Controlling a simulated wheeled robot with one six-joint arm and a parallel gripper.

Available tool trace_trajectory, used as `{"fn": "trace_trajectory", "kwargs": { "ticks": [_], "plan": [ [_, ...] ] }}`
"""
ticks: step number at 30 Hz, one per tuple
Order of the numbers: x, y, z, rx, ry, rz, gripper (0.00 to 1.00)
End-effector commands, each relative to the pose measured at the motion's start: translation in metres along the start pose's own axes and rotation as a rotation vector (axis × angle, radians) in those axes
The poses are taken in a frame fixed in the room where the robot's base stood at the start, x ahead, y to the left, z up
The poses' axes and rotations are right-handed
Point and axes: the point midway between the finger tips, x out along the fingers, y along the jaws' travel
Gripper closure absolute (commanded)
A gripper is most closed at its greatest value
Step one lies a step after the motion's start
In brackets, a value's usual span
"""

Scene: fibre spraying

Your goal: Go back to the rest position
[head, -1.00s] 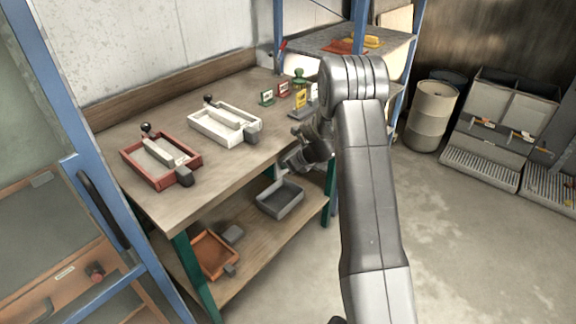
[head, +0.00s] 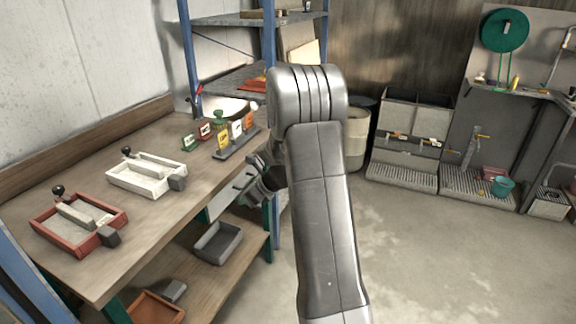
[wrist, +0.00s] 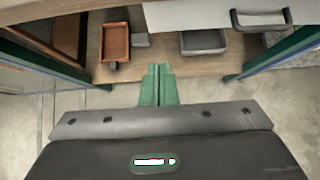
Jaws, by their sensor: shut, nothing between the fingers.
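My arm rises in front of the head camera, and its wrist bends down at the right end of the workbench (head: 187,200). My gripper shows in the wrist view as two green fingers (wrist: 158,86), pressed together and empty. In that view it is apart from the lower shelf of the bench, with nothing touching the fingertips.
The bench holds a red tray (head: 36,240), a white tray (head: 112,178) and a rack of coloured cards (head: 236,143). Grey (wrist: 204,50) and orange (wrist: 104,42) bins stand on its lower shelf. A barrel (head: 356,138) stands behind. The floor (head: 430,250) at right is clear.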

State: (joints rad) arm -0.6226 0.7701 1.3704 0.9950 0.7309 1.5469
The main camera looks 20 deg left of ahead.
Motion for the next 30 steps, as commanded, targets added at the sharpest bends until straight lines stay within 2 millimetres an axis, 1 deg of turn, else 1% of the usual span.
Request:
{"fn": "trace_trajectory", "kwargs": {
  "ticks": [8, 11, 14, 17, 24, 28, 30],
  "plan": [
    [0.001, 0.0, 0.0, 0.0, 0.001, 0.0, 1.0],
    [0.006, 0.0, 0.0, 0.0, 0.001, 0.001, 1.0],
    [0.017, 0.0, 0.0, -0.001, 0.002, 0.002, 1.0],
    [0.033, 0.001, -0.001, 0.0, 0.002, 0.003, 1.0],
    [0.079, 0.001, -0.001, -0.001, 0.002, 0.002, 1.0],
    [0.101, 0.001, 0.0, -0.001, 0.002, 0.002, 1.0],
    [0.107, 0.004, 0.008, -0.003, 0.0, 0.001, 1.0]
  ]
}}
